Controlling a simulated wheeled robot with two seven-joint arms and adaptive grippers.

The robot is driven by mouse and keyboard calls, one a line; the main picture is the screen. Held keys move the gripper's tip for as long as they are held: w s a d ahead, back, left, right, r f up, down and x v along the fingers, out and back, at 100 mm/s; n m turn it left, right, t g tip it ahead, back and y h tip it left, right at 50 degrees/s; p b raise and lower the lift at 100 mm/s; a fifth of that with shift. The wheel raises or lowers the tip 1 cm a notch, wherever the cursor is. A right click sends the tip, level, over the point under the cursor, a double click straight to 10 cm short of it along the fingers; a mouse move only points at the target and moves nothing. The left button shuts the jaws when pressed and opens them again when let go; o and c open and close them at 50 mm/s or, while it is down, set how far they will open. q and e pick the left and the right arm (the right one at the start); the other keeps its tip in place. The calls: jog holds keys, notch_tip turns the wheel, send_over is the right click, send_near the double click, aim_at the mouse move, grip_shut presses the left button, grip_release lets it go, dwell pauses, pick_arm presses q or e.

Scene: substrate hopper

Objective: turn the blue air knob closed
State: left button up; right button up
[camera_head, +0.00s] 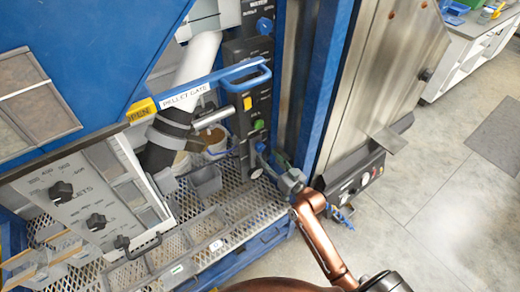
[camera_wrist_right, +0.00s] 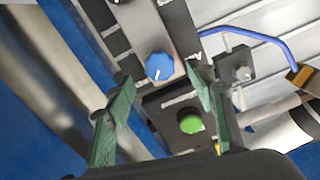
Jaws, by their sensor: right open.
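The blue air knob (camera_head: 261,146) sits low on the dark upright control panel, below a green button (camera_head: 259,124). In the right wrist view the blue knob (camera_wrist_right: 159,66) is round with a short white pointer line, and the green button (camera_wrist_right: 190,122) shows below it. My right gripper (camera_head: 268,168) is just in front of the panel's lower end. In the wrist view its green-padded fingers (camera_wrist_right: 160,90) are spread apart and empty, with the knob seen between their tips. I see no contact with the knob. My left gripper is not in view.
Another blue knob (camera_head: 264,25) is at the panel's top, under a WATER label. A blue handle (camera_head: 246,73) with a PELLET GATE label juts out to the panel's left. A steel cabinet (camera_head: 385,75) stands right of my right arm. A perforated tray deck (camera_head: 235,205) lies below.

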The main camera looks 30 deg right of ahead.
aim_at(262, 150)
jog(key=w, duration=0.6)
jog(key=shift+a+f+b, duration=0.1)
jog(key=shift+a+b, duration=0.25)
jog(key=shift+a, duration=0.05)
jog(key=c, duration=1.2)
